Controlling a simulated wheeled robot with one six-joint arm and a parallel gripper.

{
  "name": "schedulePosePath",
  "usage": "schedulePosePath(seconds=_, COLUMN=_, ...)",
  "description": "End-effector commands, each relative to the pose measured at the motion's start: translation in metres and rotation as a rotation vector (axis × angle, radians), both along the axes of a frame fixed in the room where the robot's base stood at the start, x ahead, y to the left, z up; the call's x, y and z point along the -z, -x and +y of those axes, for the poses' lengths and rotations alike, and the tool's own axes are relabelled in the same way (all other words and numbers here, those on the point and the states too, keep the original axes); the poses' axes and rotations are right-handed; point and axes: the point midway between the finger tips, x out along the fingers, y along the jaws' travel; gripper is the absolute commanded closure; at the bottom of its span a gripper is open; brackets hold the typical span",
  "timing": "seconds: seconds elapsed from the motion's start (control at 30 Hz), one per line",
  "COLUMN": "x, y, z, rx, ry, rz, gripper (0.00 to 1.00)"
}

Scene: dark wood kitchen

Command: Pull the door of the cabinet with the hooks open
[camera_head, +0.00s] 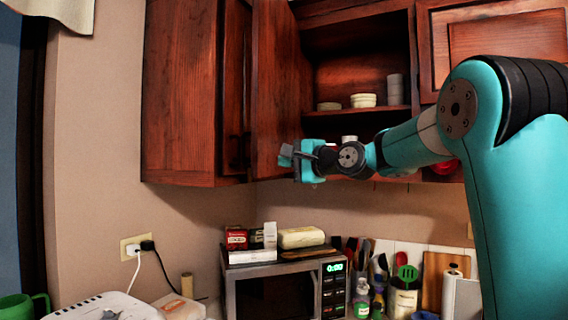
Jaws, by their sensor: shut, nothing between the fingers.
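The dark red wood cabinet (357,36) hangs on the wall with its shelves in view. Small bowls (363,100) and other dishes stand inside. Its door (276,85) stands open, swung out to the left. Small dark shapes under the cabinet may be the hooks; they are too small to tell. My gripper (286,155) is shut and empty, at the door's lower part, on its inner side in the picture. I cannot tell whether the fingertips touch the door. My arm reaches in from the right and hides part of the lower shelf.
Another closed wall cabinet (182,95) is at the left and a closed door (505,38) at the upper right. Below are a microwave (290,290) with packages on top, utensils (405,275) and a cutting board (438,280).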

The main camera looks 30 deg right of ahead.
Motion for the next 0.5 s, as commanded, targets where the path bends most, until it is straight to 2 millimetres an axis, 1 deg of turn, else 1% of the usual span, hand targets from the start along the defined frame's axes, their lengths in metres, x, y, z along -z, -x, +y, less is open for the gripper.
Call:
schedulePosePath(seconds=0.1, x=0.003, y=0.013, z=-0.004, rx=-0.013, ry=0.002, rz=-0.001, gripper=1.00)
schedulePosePath(seconds=0.17, x=0.006, y=0.030, z=-0.002, rx=-0.012, ry=0.002, rz=-0.003, gripper=1.00)
schedulePosePath(seconds=0.3, x=0.006, y=0.063, z=0.001, rx=-0.011, ry=0.003, rz=-0.003, gripper=1.00)
schedulePosePath(seconds=0.4, x=0.005, y=0.082, z=0.002, rx=-0.012, ry=0.002, rz=-0.001, gripper=1.00)
schedulePosePath(seconds=0.5, x=0.003, y=0.096, z=0.003, rx=-0.013, ry=0.002, rz=-0.001, gripper=1.00)
